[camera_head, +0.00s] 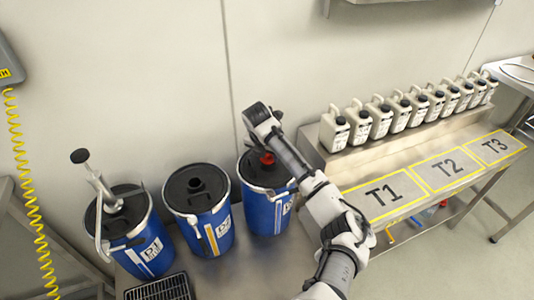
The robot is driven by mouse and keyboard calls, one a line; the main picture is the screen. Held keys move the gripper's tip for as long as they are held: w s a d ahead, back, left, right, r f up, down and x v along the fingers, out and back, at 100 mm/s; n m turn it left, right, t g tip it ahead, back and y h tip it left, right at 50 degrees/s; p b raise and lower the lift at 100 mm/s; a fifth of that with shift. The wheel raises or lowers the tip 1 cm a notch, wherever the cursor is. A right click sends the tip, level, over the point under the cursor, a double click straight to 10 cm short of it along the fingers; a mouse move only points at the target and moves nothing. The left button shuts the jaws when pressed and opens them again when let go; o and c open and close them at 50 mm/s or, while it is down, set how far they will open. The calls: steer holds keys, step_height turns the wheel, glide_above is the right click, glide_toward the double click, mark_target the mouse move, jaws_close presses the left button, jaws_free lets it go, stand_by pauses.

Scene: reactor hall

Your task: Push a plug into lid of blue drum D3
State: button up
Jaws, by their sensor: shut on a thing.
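Blue drum D3 (262,215) is the rightmost of three blue drums, with a black lid (253,176) partly hidden by my arm. A red plug (267,158) shows just above or at this lid. My gripper (264,150) points down over the lid and is mostly hidden behind my own arm links. It is shut on the red plug. I cannot tell from this view whether the plug touches the lid or sits in its opening.
Drum D2 (208,236) has a black lid with an open neck. Drum D1 (130,262) carries a hand pump (92,175). Several white jugs (380,118) line a shelf behind the T1, T2 and T3 marked bench (420,202). A black grate (158,290) lies in front.

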steer(key=shift+s+a+f+b, duration=0.15)
steer(key=shift+f+b, duration=0.2)
steer(key=shift+f, duration=0.4)
stand_by(0.4)
steer(key=o, duration=1.1)
steer(key=shift+a, duration=0.1)
steer(key=shift+r, duration=0.15)
steer(key=shift+r, duration=0.3)
steer(key=b+v, duration=0.2)
steer(key=v, duration=1.1)
steer(key=shift+b, duration=0.3)
